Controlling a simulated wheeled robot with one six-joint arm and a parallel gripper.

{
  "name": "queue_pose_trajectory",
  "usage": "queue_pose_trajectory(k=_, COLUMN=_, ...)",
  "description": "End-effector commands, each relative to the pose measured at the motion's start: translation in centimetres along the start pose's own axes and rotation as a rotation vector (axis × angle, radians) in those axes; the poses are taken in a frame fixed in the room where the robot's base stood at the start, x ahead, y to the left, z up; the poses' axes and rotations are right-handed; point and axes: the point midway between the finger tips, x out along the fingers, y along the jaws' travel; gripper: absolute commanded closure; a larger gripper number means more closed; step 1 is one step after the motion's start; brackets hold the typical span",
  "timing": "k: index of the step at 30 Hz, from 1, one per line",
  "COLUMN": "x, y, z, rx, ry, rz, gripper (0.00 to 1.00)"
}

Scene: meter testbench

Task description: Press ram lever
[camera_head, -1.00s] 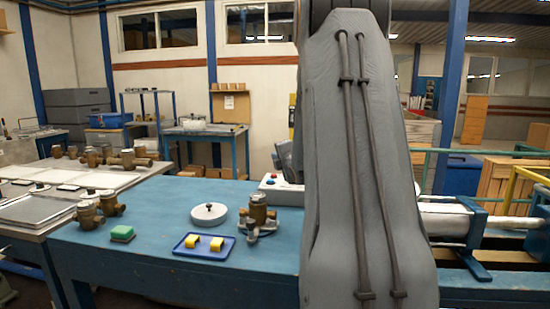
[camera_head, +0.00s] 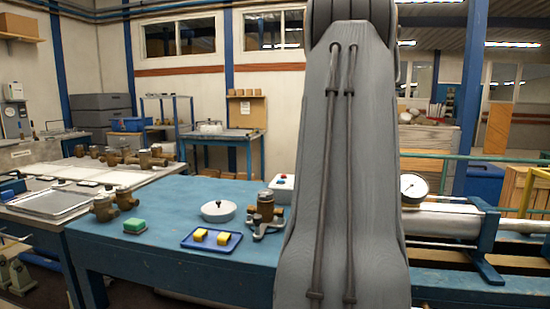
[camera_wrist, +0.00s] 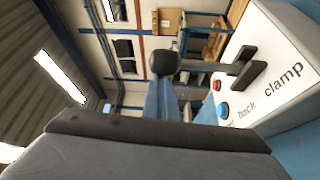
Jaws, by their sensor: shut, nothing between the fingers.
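The ram lever (camera_wrist: 200,65) shows in the wrist view as a thin shaft with a round black knob (camera_wrist: 163,61) and a black base. It sticks out to the left from a white control box (camera_wrist: 275,65) marked "clamp" and "back". In the head view the box (camera_head: 283,183) stands at the back of the blue bench, partly hidden by my arm; the lever is hidden there. My gripper (camera_wrist: 155,130) fills the lower part of the wrist view as a grey body with a dark front edge. It is shut and empty, with a visible gap below the knob.
A red button (camera_wrist: 217,85) and a blue button (camera_wrist: 223,110) sit on the box near the lever. On the bench (camera_head: 160,250) stand a brass meter (camera_head: 265,208), a white bowl (camera_head: 218,211) and a blue tray (camera_head: 232,247). A round gauge (camera_head: 413,188) and cylinder (camera_head: 440,222) are at right.

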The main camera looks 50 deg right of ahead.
Motion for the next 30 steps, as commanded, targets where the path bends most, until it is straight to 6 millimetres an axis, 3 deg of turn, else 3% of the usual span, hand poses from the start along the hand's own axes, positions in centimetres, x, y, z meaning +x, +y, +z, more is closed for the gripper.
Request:
queue_pose_trajectory(k=3, x=-0.9, y=0.3, z=2.5, rx=-0.008, ry=-0.019, rz=-0.001, gripper=1.00)
queue_pose_trajectory(k=9, x=-1.9, y=0.4, z=4.2, rx=-0.009, ry=-0.024, rz=-0.002, gripper=1.00)
queue_pose_trajectory(k=30, x=-2.6, y=0.4, z=5.4, rx=-0.010, ry=-0.020, rz=-0.003, gripper=1.00)
